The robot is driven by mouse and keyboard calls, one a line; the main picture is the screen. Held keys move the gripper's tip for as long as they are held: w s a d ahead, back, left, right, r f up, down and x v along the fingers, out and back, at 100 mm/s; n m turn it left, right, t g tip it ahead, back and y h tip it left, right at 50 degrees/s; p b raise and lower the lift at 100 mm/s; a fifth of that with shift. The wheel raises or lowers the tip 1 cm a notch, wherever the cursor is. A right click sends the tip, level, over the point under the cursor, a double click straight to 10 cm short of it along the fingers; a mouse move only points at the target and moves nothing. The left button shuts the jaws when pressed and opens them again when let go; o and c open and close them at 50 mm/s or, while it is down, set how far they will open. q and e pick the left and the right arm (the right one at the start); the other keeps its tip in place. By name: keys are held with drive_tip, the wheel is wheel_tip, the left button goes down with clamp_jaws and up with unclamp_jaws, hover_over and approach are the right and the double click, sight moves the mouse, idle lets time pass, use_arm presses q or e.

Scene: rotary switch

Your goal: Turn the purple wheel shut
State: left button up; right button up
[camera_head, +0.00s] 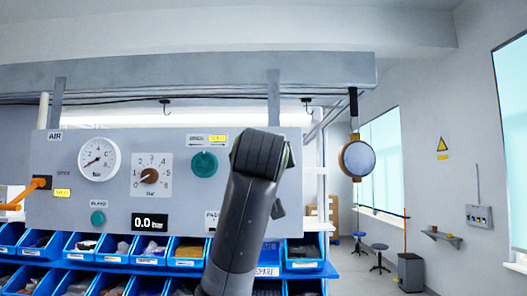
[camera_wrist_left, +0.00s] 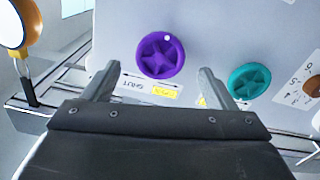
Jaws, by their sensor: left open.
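The purple wheel (camera_wrist_left: 163,56) is a round handwheel on the grey panel in the left wrist view, with a small white dot near its upper rim. That view is upside down, and a label with an arrow and the word SHUT (camera_wrist_left: 131,86) shows below the wheel. My left gripper (camera_wrist_left: 155,76) is open and empty. Its fingers point towards the panel, short of the wheel in the picture; I see no contact. In the head view my arm rises in front of the panel and hides the purple wheel. My right gripper is not in view.
A teal wheel (camera_head: 204,163) is on the panel and also shows in the left wrist view (camera_wrist_left: 250,80). A gauge (camera_head: 98,159), a dial (camera_head: 150,176) and a 0.0 bar display (camera_head: 149,222) sit left of it. A round lamp (camera_head: 358,157) hangs at the right. Blue bins (camera_head: 110,250) stand below.

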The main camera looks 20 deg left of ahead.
use_arm(q)
drive_tip(key=p+x, duration=0.1)
drive_tip(key=x, duration=0.3)
drive_tip(key=shift+p, duration=0.35)
drive_tip(key=c, duration=1)
